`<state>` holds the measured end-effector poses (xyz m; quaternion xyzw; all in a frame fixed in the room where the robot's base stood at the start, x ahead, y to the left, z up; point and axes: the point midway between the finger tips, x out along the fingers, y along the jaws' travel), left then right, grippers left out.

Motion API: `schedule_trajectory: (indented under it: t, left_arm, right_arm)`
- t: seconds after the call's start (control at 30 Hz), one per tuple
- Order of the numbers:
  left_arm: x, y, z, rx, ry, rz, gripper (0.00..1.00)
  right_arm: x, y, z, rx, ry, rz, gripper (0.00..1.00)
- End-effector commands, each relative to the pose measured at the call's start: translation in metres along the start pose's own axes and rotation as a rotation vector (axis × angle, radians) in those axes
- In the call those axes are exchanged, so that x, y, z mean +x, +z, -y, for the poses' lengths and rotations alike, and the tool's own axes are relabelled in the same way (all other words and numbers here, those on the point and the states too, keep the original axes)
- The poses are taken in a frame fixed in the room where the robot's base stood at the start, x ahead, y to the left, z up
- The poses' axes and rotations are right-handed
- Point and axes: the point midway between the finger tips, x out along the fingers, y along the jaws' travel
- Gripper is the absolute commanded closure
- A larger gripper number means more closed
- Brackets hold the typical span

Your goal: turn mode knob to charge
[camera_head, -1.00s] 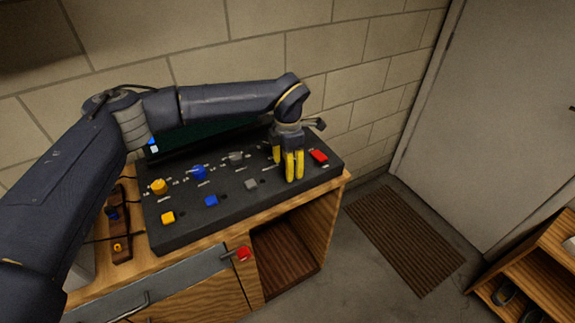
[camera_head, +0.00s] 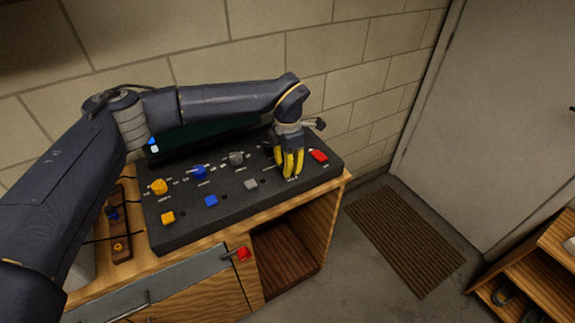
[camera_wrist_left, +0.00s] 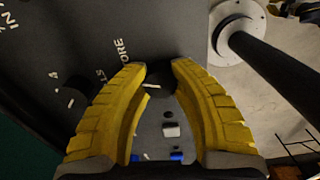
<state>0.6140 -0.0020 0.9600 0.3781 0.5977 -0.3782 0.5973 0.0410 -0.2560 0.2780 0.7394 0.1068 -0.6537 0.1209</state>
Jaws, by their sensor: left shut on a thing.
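My left gripper (camera_head: 289,170) points down at the right part of the black control panel (camera_head: 228,212). Its yellow fingers are bowed and shut on a dark round knob (camera_wrist_left: 160,75), which shows between the fingertips in the left wrist view. In the head view the fingers hide this knob. White lettering ending in "ORE" is printed beside it in the wrist view. I cannot tell which mark the knob points to. My right gripper is not in view.
Left along the panel are a grey knob (camera_head: 236,158), a blue knob (camera_head: 200,173) and a yellow knob (camera_head: 159,186), with coloured buttons in front. A red switch (camera_head: 318,156) lies just right of the gripper. The brick wall (camera_head: 340,50) stands behind.

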Motion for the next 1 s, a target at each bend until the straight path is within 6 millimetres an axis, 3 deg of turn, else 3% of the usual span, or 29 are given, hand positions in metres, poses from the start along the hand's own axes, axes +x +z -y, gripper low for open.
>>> schedule_trajectory:
  t: [1.0]
  left_arm:
    - [-0.0008, 0.001, -0.0021, -0.626, 0.002, 0.005, 1.0]
  right_arm:
    - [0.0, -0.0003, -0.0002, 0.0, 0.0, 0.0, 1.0]
